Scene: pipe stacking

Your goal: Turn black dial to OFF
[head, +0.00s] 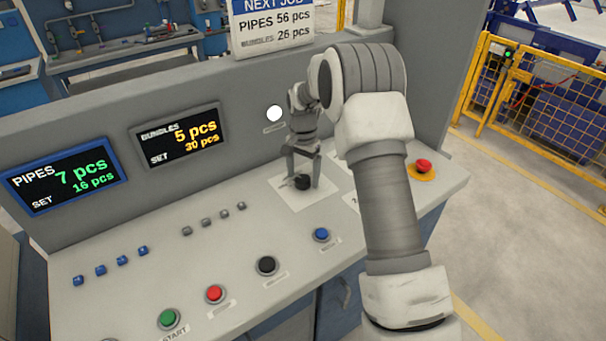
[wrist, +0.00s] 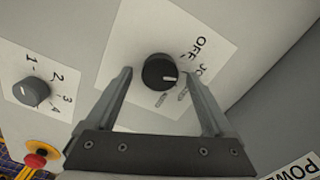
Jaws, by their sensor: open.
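The black dial (head: 302,182) sits on a white label plate (head: 309,203) on the sloped console. In the wrist view the black dial (wrist: 155,70) is seen from above, with a short white mark pointing right, towards a partly hidden label starting "JO". The word OFF (wrist: 186,47) is printed at its upper right. More print below the dial is too small to read. My gripper (wrist: 161,76) is open, with one finger on each side of the dial and a gap showing to both. In the head view my gripper (head: 304,176) is above the dial; contact cannot be told.
A grey dial (wrist: 32,92) marked with numbers is left in the wrist view, beside a red emergency button (wrist: 36,160). That button (head: 423,166) is at the console's right end. Blue (head: 321,235), black (head: 267,265), red (head: 214,293) and green (head: 169,318) buttons line the front. A grey wall rises behind.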

